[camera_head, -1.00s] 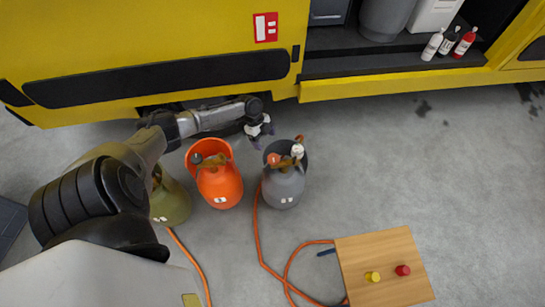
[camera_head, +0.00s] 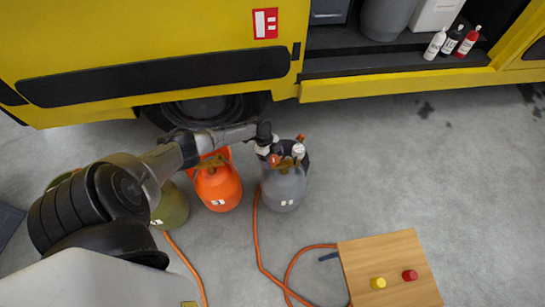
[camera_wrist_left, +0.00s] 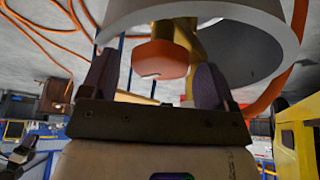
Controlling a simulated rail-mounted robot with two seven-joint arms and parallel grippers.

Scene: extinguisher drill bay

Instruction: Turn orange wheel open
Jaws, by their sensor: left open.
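The grey cylinder (camera_head: 284,190) stands on the floor with an open collar around its valve. An orange wheel (camera_wrist_left: 160,60) sits on a brass valve (camera_wrist_left: 205,42) inside the grey collar (camera_wrist_left: 235,20) in the left wrist view. In the head view the wheel shows as a small orange patch (camera_head: 274,160) at the collar's left side. My left gripper (camera_head: 275,150) is at the top of this cylinder. Its open fingers (camera_wrist_left: 155,80) are on either side of the wheel, with gaps visible. Whether they touch it is unclear. My right gripper is out of view.
An orange cylinder (camera_head: 218,188) and an olive cylinder (camera_head: 171,207) stand left, partly under my arm. Orange hoses (camera_head: 262,240) run over the floor to a wooden board (camera_head: 375,255) with yellow and red knobs. A yellow truck (camera_head: 150,40) stands behind. Floor right is clear.

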